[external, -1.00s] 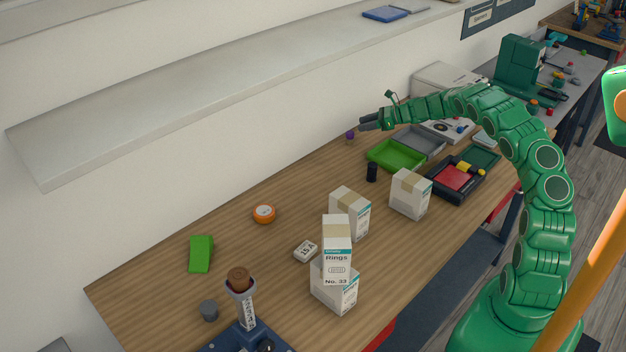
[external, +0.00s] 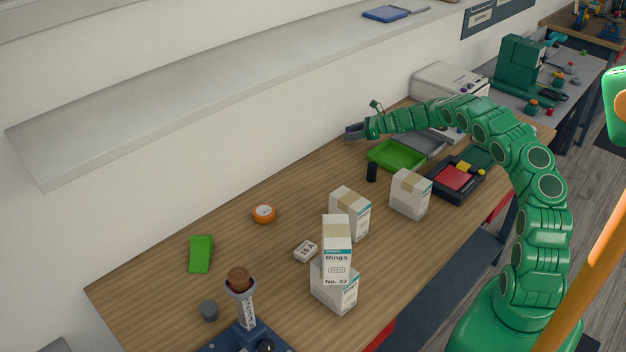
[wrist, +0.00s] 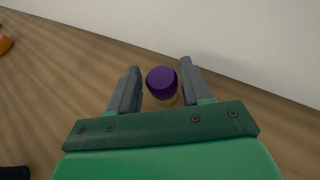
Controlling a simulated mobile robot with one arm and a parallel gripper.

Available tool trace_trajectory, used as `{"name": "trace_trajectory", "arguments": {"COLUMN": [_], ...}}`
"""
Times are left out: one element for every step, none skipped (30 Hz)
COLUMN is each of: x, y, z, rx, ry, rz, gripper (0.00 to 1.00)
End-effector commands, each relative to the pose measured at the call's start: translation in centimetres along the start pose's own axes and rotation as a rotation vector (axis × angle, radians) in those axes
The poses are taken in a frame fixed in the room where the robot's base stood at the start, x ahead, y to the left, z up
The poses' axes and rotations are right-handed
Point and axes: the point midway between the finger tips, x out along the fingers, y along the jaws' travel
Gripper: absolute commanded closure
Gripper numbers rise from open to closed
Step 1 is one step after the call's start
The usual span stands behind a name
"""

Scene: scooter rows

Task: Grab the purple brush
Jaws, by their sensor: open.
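The purple brush (wrist: 162,83) stands on the wooden bench near the wall. In the wrist view I see its round purple top, with a paler part below it. My gripper (wrist: 158,76) is open, with one grey finger on each side of the brush and a small gap at each side. I cannot tell whether either finger touches it. In the external view my gripper (external: 352,131) is low over the bench's far edge by the wall, and it hides the brush there.
A green tray (external: 397,155) and a black cylinder (external: 371,172) are near my gripper. White boxes (external: 410,194) stand on the bench nearer the camera. An orange round item (external: 263,213) lies to the left. The wall (wrist: 270,45) rises close behind the brush.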

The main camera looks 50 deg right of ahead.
Motion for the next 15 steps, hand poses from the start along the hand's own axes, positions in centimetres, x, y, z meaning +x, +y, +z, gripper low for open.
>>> {"name": "trace_trajectory", "arguments": {"x": [0.8,1.1,1.5,1.8,2.1,2.4,2.5,2.6,2.7,2.7,2.7,2.7,2.7,2.7,2.7], "y": [0.0,0.0,0.0,0.0,0.0,-0.1,-0.1,-0.1,-0.1,-0.1,-0.1,-0.1,-0.1,-0.1,-0.1], "z": [0.2,0.2,0.2,0.3,0.3,0.3,0.3,0.3,0.3,0.3,0.3,0.3,0.3,0.3,0.3], "rx": [0.000,0.000,-0.002,-0.003,-0.003,-0.004,-0.003,-0.003,-0.002,-0.002,-0.002,-0.001,-0.002,-0.002,-0.001], "ry": [-0.002,-0.001,-0.001,-0.001,-0.001,-0.001,-0.001,-0.001,-0.001,-0.001,-0.001,-0.001,-0.001,0.000,0.000], "rz": [0.001,0.001,0.000,0.000,-0.001,-0.002,-0.002,-0.003,-0.003,-0.003,-0.003,-0.003,-0.003,-0.003,-0.003], "gripper": [0.52,0.52,0.52,0.52,0.52,0.52,0.52,0.52,0.52,0.52,0.52,0.52,0.52,0.52,0.52]}}
